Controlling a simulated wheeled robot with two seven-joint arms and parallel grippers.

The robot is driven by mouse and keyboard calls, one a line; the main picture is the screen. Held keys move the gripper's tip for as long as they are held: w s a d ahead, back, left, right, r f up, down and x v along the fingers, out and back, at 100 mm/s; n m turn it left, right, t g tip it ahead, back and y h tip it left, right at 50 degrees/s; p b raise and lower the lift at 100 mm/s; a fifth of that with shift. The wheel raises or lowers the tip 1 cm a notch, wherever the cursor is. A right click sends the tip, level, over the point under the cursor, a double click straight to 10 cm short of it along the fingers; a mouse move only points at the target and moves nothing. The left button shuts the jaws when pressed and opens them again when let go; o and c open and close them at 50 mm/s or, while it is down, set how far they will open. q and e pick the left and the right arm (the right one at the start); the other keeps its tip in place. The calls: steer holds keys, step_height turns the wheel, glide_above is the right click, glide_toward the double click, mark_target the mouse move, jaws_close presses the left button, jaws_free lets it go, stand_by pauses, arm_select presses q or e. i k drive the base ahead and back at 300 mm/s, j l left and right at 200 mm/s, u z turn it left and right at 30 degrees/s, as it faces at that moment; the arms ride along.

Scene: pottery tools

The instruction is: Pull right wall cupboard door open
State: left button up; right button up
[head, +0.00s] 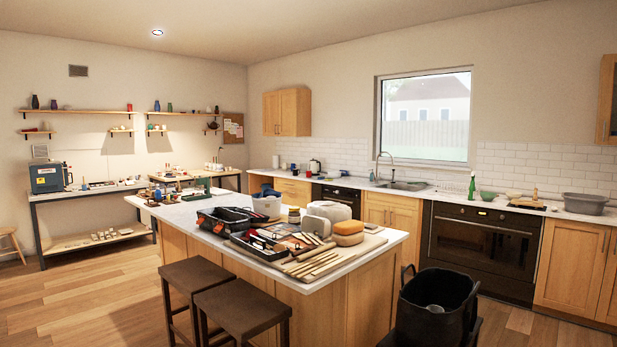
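A wooden wall cupboard (606,102) is cut off by the right edge of the head view, to the right of the window. Its visible part looks shut, with a dark strip or panel on its face; most of its front is out of frame. Another wooden wall cupboard (287,112) hangs left of the window, with its doors shut. Neither of my grippers is in view.
A kitchen island (380,255) covered with tools stands in front, with two dark stools (243,306) beside it. A black bucket (437,305) stands at its right. The oven (482,250) and base cupboards (570,265) line the wall. Wooden floor shows at left.

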mark_target(287, 98)
steer(key=i+j+u, duration=0.6)
steer(key=i+u, duration=0.3)
steer(key=i+j+u, duration=0.3)
steer(key=i, duration=0.55)
steer(key=i+u, duration=0.35)
steer(key=i, duration=0.55)
steer(key=i+z, duration=0.15)
steer(key=i, duration=0.8)
steer(key=i+j+z, duration=0.2)
steer(key=i, duration=0.7)
steer(key=i+l+z, duration=0.1)
steer(key=i, duration=0.85)
steer(key=i+l+z, duration=0.1)
steer(key=i, duration=1.85)
steer(key=i+j, duration=0.15)
steer(key=i, duration=0.8)
steer(key=i+u, duration=0.15)
steer(key=i, duration=0.5)
steer(key=i+l+u, duration=0.15)
steer(key=i, duration=0.45)
steer(key=i+l+u, duration=0.15)
steer(key=i, duration=0.5)
steer(key=i+z, duration=0.2)
steer(key=i, duration=0.3)
steer(key=i+j+z, duration=0.15)
steer(key=i, duration=0.4)
steer(key=i+j+z, duration=0.2)
steer(key=i, duration=0.3)
